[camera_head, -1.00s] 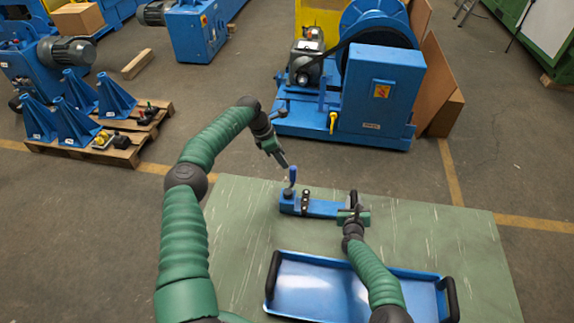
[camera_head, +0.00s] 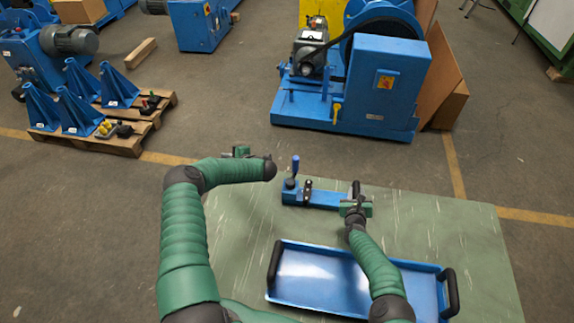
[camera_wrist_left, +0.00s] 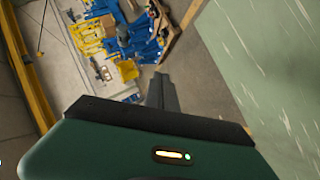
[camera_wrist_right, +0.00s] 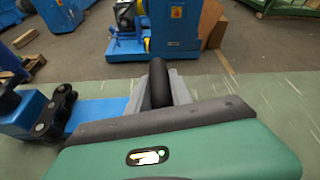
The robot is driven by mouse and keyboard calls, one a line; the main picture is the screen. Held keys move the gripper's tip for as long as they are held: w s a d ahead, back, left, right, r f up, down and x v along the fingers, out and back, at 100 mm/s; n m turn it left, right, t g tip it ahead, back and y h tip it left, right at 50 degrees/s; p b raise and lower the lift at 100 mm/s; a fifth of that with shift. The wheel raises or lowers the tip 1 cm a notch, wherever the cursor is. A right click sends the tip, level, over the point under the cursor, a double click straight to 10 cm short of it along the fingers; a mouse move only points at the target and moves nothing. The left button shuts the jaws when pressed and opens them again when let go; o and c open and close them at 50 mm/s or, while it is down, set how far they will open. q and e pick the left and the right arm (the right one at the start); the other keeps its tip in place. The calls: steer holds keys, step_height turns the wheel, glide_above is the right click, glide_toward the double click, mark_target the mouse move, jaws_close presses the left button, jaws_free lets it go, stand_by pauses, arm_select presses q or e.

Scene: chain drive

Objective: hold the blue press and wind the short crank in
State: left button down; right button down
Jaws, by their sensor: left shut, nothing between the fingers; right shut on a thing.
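The blue press (camera_head: 322,198) lies on the green table, with a crank (camera_head: 295,168) with a blue handle standing up at its left end and a short chain (camera_head: 307,190) beside it. My right gripper (camera_head: 356,200) is shut on the black handle (camera_head: 356,188) at the press's right end; the handle also shows between the fingers in the right wrist view (camera_wrist_right: 159,84). My left gripper (camera_head: 241,152) is left of the crank, apart from it and empty. Its fingers show closed together in the left wrist view (camera_wrist_left: 162,92).
A blue tray (camera_head: 340,249) with black handles lies at the table's near side. The green table (camera_head: 440,235) is clear on the right. A pallet (camera_head: 125,142) with blue stands and a big blue machine (camera_head: 375,90) stand on the floor beyond.

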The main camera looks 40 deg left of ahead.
arm_select(q)
steer(key=w+d+f+m+t+h, duration=0.1)
steer(key=d+m+t+h, duration=0.2)
steer(key=d+t, duration=0.55)
steer(key=w+d+f+m+t+h, duration=0.1)
steer(key=w+d+m+t+h, duration=0.2)
steer(key=d+t, duration=0.55)
steer(key=w+a+g, duration=0.2)
steer(key=w, duration=0.6)
steer(key=shift+m, duration=0.3)
steer(key=d, duration=0.4)
steer(key=shift+w+d+f, duration=0.1)
steer(key=shift+d+f, duration=0.1)
steer(key=shift+d, duration=0.05)
steer(key=shift+w+d+m+t+h, duration=0.15)
steer(key=shift+m+t+h, duration=0.3)
steer(key=shift+h, duration=0.3)
steer(key=shift+w+d+m+t+h, duration=0.1)
steer(key=shift+m+t+h, duration=0.15)
steer(key=shift+m+h, duration=0.4)
